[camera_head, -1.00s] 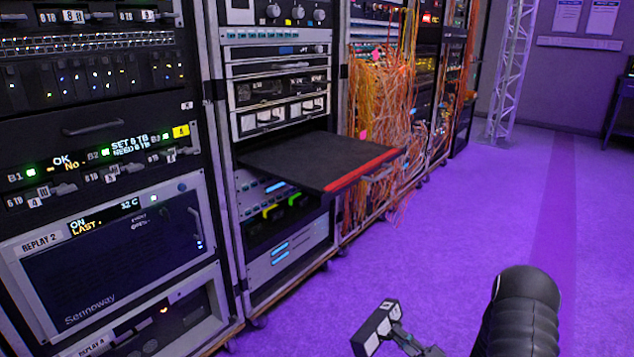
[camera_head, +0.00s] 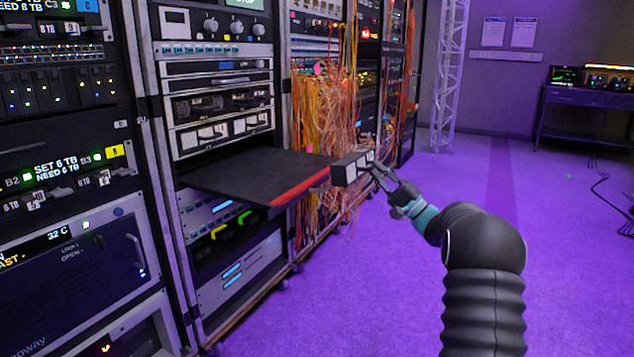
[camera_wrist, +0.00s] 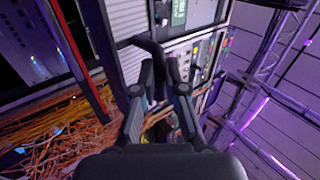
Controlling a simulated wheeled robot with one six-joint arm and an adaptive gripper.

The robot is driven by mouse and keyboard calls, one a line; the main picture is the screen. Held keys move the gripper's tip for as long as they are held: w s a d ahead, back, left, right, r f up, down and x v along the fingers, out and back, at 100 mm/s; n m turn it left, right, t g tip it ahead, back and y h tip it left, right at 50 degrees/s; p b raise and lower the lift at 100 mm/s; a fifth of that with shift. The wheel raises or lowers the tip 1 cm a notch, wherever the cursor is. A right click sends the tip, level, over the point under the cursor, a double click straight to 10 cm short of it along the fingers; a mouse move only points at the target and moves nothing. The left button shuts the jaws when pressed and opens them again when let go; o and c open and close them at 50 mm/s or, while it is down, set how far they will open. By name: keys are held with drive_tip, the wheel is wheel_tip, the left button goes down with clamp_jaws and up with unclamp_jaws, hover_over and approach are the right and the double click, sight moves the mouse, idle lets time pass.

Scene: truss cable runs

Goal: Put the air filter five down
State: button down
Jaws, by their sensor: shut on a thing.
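My gripper (camera_head: 376,172) is shut on a small dark box with pale label patches, the air filter five (camera_head: 350,168). The gripper holds it in the air at the right front corner of a black pull-out shelf (camera_head: 235,176) with a red front edge. In the picture the filter overlaps the shelf corner; I cannot tell whether they touch. In the wrist view the two fingers of my gripper (camera_wrist: 160,68) reach forward, with a dark edge between and beyond their tips. The shelf top looks empty.
Equipment racks (camera_head: 220,120) line the left side. Orange cables (camera_head: 322,115) hang thickly just behind the shelf. A white truss (camera_head: 448,75) and a dark table (camera_head: 590,98) stand at the back. The purple floor (camera_head: 375,270) at the right is mostly clear.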

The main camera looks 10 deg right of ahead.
wheel_tip(320, 180, up, 9)
drive_tip(key=y, duration=0.1)
drive_tip(key=w+a+f, duration=0.5)
drive_tip(key=a+f, duration=0.4)
drive_tip(key=f, duration=0.2)
drive_tip(key=shift+a+b, duration=0.3)
drive_tip(key=shift+b, duration=0.15)
drive_tip(key=c, duration=1.2)
unclamp_jaws()
drive_tip(key=shift+d+f, duration=0.1)
drive_tip(key=shift+f, duration=0.05)
